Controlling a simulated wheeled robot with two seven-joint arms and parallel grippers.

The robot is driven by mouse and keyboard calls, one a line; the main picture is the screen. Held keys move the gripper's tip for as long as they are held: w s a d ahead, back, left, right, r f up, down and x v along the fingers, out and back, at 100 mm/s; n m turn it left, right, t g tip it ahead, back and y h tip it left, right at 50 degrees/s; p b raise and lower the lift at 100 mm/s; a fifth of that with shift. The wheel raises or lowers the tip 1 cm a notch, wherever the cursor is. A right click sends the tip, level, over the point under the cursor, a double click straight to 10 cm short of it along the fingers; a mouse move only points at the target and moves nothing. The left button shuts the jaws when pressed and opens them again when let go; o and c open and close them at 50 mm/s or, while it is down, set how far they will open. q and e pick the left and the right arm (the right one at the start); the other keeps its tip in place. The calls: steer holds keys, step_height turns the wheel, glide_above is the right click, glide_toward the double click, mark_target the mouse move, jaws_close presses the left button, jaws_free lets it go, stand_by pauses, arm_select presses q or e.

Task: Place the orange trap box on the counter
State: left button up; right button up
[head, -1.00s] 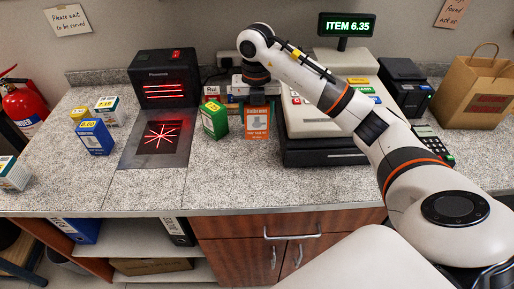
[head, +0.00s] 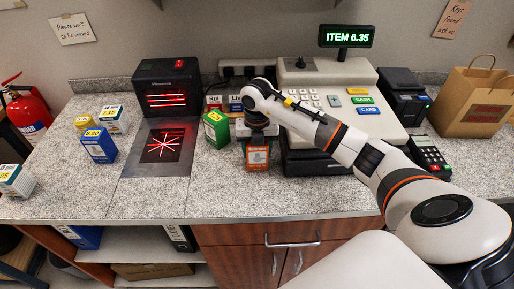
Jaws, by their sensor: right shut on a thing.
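The orange trap box (head: 257,158) is upright just left of the cash register, near the front part of the counter (head: 225,190). My right gripper (head: 257,142) comes down on it from above and is shut on it. The gripper hides the top of the box. I cannot tell whether the box's base touches the counter or hangs just above it. My left gripper is not in view.
A green box (head: 215,130) stands close left of the orange box. The cash register (head: 310,160) is close right. The scanner (head: 167,90) and its glass plate (head: 160,146) lie further left, with blue (head: 99,146) and other small boxes beyond. The front counter strip is clear.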

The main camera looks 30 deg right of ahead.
steer(key=o, duration=1.1)
steer(key=shift+f, duration=0.1)
step_height(320, 180, up, 12)
steer(key=shift+f+b, duration=0.25)
steer(key=shift+b, duration=1)
steer(key=shift+r, duration=0.45)
